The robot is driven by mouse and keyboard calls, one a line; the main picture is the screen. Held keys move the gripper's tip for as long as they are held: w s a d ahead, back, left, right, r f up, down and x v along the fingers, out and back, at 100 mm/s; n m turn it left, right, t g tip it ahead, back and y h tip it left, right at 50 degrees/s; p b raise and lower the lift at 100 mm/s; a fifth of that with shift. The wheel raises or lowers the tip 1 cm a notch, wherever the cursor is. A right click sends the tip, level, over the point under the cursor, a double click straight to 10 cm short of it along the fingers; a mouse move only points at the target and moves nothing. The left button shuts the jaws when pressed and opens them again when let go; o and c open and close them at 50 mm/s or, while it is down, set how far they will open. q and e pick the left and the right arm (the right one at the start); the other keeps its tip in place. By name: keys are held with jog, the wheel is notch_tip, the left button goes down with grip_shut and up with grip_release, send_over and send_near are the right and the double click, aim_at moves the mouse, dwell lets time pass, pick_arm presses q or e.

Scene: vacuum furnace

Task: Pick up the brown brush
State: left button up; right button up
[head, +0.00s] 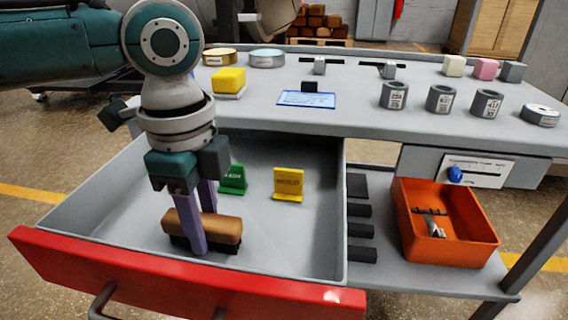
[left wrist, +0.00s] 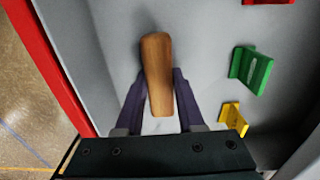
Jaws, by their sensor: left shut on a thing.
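The brown brush (head: 222,230) has a wooden back and dark bristles below. It is in the open grey drawer (head: 300,245) with the red front, near that front. My left gripper (head: 198,235) reaches down into the drawer and is shut on the brush, one finger in front of it in the head view. In the left wrist view the brush (left wrist: 157,75) lies between the two purple fingers of my left gripper (left wrist: 160,95). I cannot tell whether the bristles touch the drawer floor. My right gripper is not in view.
A green holder (head: 232,180) and a yellow holder (head: 289,184) stand in the drawer behind the brush. The drawer walls surround the gripper. An orange bin (head: 405,225) stands on the shelf at right. Several grey cylinders, including one (head: 394,96), stand on the tabletop.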

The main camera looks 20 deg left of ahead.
aim_at(203, 218)
pick_arm(q)
grip_shut()
notch_tip(203, 218, up, 20)
jog(key=p, duration=0.6)
jog(key=shift+o, duration=0.4)
grip_release()
grip_shut()
